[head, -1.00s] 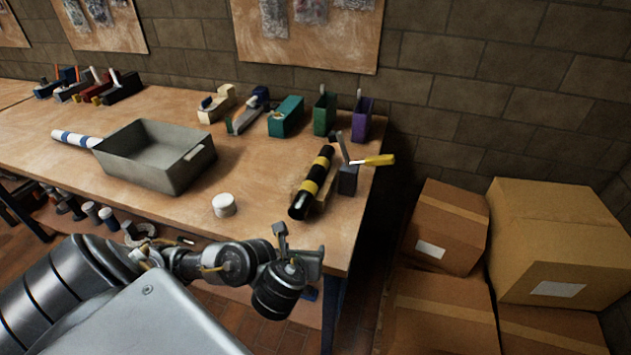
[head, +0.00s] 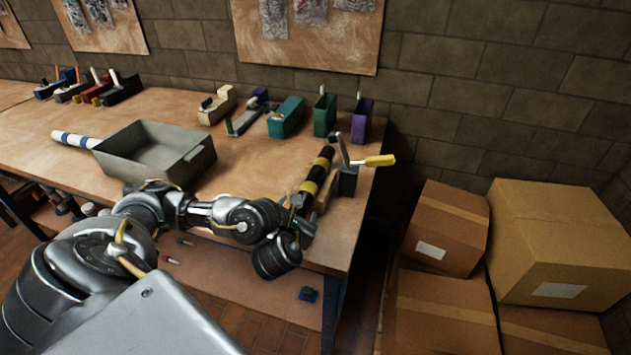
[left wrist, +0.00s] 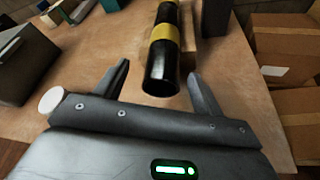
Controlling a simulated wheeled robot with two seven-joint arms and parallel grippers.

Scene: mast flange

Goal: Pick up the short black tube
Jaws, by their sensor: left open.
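The short black tube (head: 322,168) with yellow bands lies on the right part of the bench, beside a wooden block and a crank. In the left wrist view the tube (left wrist: 161,62) points its near black end at my gripper. My left gripper (head: 298,208) is open and empty at this near end. In the left wrist view its fingers (left wrist: 160,69) stand apart, one on each side of the tube's end. My arm hides part of the near end in the head view. My right gripper is not in view.
A crank with a yellow handle (head: 378,160) stands right of the tube. A grey bin (head: 190,172) and a blue-white tube (head: 72,139) are left. A white round piece (left wrist: 50,99) is near my left finger. Cardboard boxes (head: 440,225) stand right of the bench.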

